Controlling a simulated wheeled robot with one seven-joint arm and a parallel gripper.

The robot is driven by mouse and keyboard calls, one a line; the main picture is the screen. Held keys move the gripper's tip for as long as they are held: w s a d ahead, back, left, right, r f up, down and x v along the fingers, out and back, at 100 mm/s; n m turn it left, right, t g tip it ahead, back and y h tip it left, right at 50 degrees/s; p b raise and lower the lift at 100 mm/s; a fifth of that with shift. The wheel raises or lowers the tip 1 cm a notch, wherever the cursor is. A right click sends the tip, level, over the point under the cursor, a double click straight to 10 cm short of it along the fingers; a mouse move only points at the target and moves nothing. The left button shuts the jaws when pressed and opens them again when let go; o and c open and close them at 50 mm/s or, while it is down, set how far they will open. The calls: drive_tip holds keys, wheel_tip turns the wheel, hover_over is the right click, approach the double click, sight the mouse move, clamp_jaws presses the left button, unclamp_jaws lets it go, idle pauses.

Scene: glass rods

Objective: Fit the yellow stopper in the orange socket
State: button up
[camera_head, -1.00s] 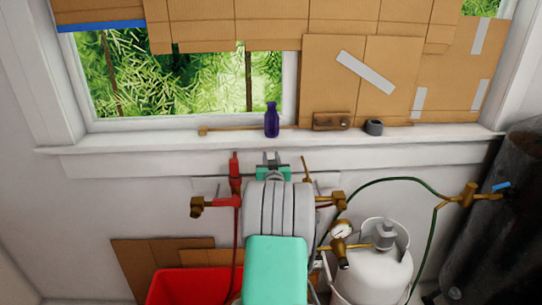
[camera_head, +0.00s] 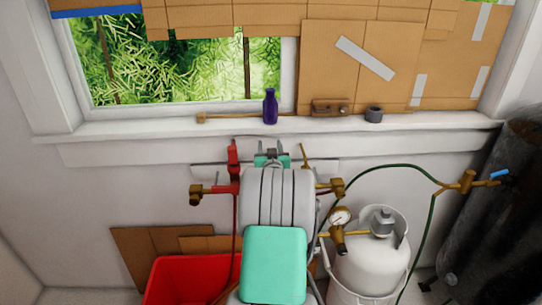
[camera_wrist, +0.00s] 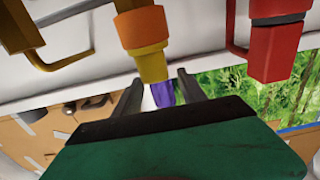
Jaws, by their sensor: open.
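In the wrist view an orange collar, likely the orange socket (camera_wrist: 142,27), hangs from the top centre. A yellow piece, likely the yellow stopper (camera_wrist: 152,66), sits directly against its lower end; I cannot tell how deep it goes. My gripper (camera_wrist: 159,77) is open, with its two dark fingers spread below the yellow piece. Nothing shows held between them. In the head view my gripper (camera_head: 272,157) is just beyond my grey wrist, near the wall under the sill. I cannot make out the socket or stopper there.
A red valve (camera_head: 233,160) stands left of my gripper and brass fittings (camera_head: 330,187) are to the right. A purple bottle (camera_head: 270,107) and a dark ring (camera_head: 374,114) stand on the sill. A white gas tank (camera_head: 370,255) and a red bin (camera_head: 185,280) are below.

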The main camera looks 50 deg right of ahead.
drive_tip(key=b+v, duration=0.2)
drive_tip(key=v, duration=0.9)
drive_tip(key=w+a+f+n+y, duration=0.25)
drive_tip(key=w+a+y, duration=0.25)
drive_tip(key=a, duration=0.7)
drive_tip(key=w+a+f+n+y, duration=0.1)
drive_tip(key=w+a+n+y, duration=0.4)
drive_tip(key=a, duration=0.6)
drive_tip(key=s+a+f+g+y, duration=0.1)
drive_tip(key=s+a+g, duration=0.1)
drive_tip(key=a, duration=0.5)
drive_tip(key=s+a+f+g+y, duration=0.1)
drive_tip(key=s+a+f+g, duration=0.1)
drive_tip(key=a, duration=0.5)
drive_tip(key=s+a+f+n+g+y, duration=0.1)
drive_tip(key=s+a+g, duration=0.3)
drive_tip(key=s+a, duration=0.6)
drive_tip(key=shift+s+a+f+n+g+y, duration=0.2)
drive_tip(key=shift+s+f+n+g+y, duration=0.15)
drive_tip(key=shift+s+n, duration=0.6)
drive_tip(key=shift+s, duration=0.2)
